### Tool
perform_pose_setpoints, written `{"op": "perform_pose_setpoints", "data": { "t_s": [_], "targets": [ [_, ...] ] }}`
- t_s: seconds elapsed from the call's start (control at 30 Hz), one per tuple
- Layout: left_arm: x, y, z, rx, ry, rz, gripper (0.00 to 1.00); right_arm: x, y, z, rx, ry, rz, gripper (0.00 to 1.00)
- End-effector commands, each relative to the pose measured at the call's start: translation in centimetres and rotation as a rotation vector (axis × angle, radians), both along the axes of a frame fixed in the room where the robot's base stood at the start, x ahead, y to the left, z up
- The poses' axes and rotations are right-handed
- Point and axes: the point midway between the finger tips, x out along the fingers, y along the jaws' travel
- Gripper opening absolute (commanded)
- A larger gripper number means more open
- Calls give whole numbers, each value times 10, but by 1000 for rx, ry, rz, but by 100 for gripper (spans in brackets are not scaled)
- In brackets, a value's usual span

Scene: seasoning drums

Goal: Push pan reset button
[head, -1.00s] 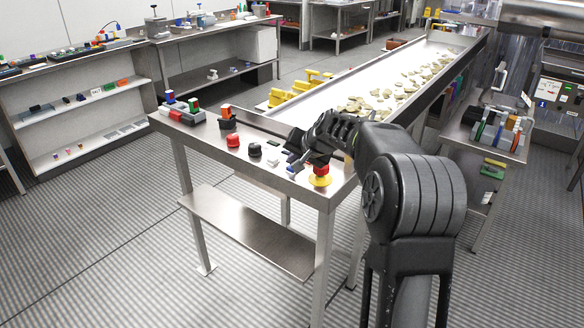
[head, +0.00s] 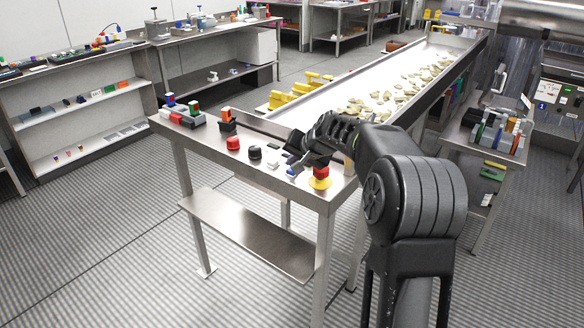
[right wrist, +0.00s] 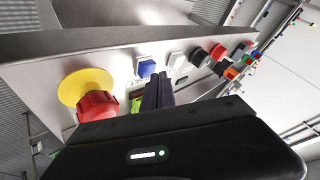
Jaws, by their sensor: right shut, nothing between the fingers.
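A row of push buttons sits on the near end of the steel conveyor table: red (head: 233,143), black (head: 254,153), white (head: 273,162) and blue (head: 291,172). I cannot read which is labelled pan reset. In the right wrist view the blue button (right wrist: 146,67) and the white button (right wrist: 175,59) lie just beyond my fingers. My right gripper (right wrist: 158,80) is shut and empty, its tips close to the blue button; contact cannot be told. In the head view my right gripper (head: 298,163) hangs over the blue end of the row. My left gripper is out of view.
A red emergency stop on a yellow base (head: 320,182) stands at the table corner, close beside my right gripper. Coloured switches (head: 182,112) stand at the table's left end. Pale pieces (head: 400,88) lie on the white conveyor. A side table (head: 478,140) stands at right.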

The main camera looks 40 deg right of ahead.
Motion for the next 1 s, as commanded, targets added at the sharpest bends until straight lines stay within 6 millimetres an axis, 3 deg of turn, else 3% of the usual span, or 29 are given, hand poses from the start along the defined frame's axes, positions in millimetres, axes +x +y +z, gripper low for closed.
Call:
{"op": "perform_pose_setpoints", "data": {
  "t_s": [0.57, 1.0],
  "targets": [
    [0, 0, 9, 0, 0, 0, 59, 0, 0, 12, -1, -1, -1, 0],
    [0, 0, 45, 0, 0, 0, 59, 0, 0, 53, -1, -1, -1, 0]
  ]
}}
